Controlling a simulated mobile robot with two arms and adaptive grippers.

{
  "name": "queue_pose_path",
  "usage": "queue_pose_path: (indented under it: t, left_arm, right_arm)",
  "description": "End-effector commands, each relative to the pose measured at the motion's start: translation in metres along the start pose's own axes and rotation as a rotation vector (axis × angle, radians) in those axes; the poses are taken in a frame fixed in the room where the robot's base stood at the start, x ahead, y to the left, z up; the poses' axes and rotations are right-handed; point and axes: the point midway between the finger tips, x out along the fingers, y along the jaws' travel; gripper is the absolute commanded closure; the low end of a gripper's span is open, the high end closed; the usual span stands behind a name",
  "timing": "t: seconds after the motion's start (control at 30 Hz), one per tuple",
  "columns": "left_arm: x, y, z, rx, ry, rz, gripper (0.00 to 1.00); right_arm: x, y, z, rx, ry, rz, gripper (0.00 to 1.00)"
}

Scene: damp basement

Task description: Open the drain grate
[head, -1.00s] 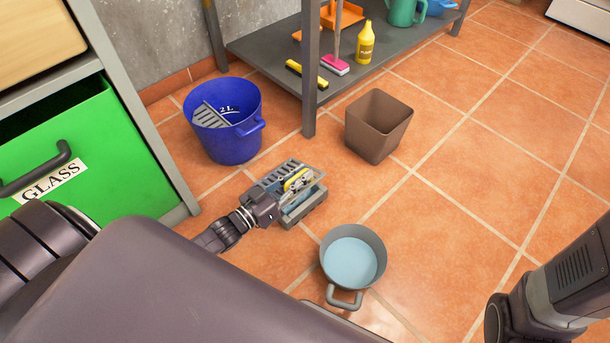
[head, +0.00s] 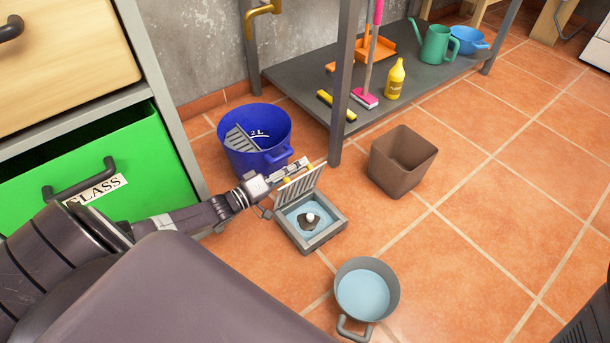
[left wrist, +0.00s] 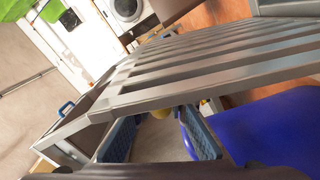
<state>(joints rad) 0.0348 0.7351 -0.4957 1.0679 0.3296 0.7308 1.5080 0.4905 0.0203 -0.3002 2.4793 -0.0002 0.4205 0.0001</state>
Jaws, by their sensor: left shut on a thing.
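The drain grate (head: 302,187), a grey slatted lid, stands raised and steeply tilted at the back edge of the square grey drain frame (head: 325,238). Below it the drain is uncovered, with bluish water and a dark piece with a white ball (head: 311,219) inside. My left gripper (head: 290,172) is behind the grate at its upper left, shut on it; the exact contact is partly hidden. In the left wrist view the grate's bars (left wrist: 215,62) fill the upper middle, above my left gripper's blue-padded fingers (left wrist: 160,137). My right gripper is not in view.
A blue bucket (head: 270,122) stands close behind the gripper. A grey pot of water (head: 345,278) is in front of the drain, and a brown bin (head: 396,176) to its right. A grey shelf (head: 425,86) is behind. Tiled floor at right is clear.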

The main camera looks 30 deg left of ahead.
Motion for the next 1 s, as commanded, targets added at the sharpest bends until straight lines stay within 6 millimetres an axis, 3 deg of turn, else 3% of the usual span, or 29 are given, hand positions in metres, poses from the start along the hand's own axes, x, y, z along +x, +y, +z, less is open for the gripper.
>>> queue_pose_path:
  t: [0.33,0.9,0.93,1.0]
  left_arm:
    - [-0.002,-0.016,-0.019,-0.036,0.000,-0.011,1.00]
    - [-0.003,-0.019,-0.020,-0.035,-0.003,-0.015,1.00]
    - [-0.003,-0.019,-0.020,-0.034,-0.004,-0.015,0.83]
    - [-0.003,-0.019,-0.020,-0.035,-0.004,-0.015,0.75]
  right_arm:
    - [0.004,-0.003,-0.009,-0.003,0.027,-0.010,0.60]
    - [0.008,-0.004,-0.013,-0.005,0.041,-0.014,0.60]
    - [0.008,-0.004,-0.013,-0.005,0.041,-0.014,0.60]
    - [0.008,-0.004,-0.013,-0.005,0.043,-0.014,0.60]
